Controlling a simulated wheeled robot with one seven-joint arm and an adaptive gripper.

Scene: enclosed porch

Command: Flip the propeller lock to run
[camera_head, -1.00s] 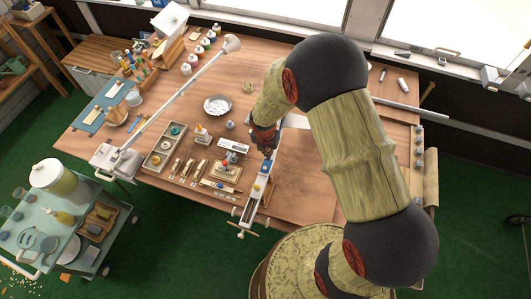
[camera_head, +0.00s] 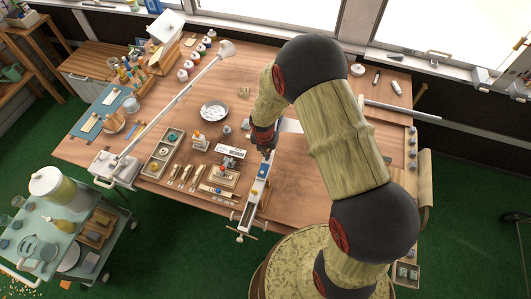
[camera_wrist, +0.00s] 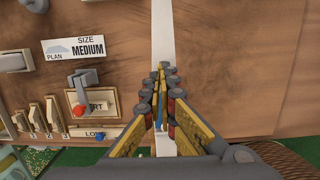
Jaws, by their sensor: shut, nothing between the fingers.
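My gripper (camera_head: 267,154) is shut and empty. It points down at the far end of a narrow pale rail fixture (camera_head: 252,207) on the workbench (camera_head: 305,185). In the wrist view my gripper (camera_wrist: 161,95) hides much of the strip under it. A blue piece (camera_head: 263,171) on the rail sits just in front of the fingertips; I cannot tell whether they touch it. No label reading propeller lock or run is legible. A grey lever with a red knob (camera_wrist: 79,111) stands on a wooden plate left of my gripper, its lettering partly readable as "RT".
A card reading "SIZE MEDIUM PLAN" (camera_wrist: 77,47) lies left of my gripper. Small wooden levers (camera_wrist: 37,119) stand farther left. Bare bench lies to the right.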

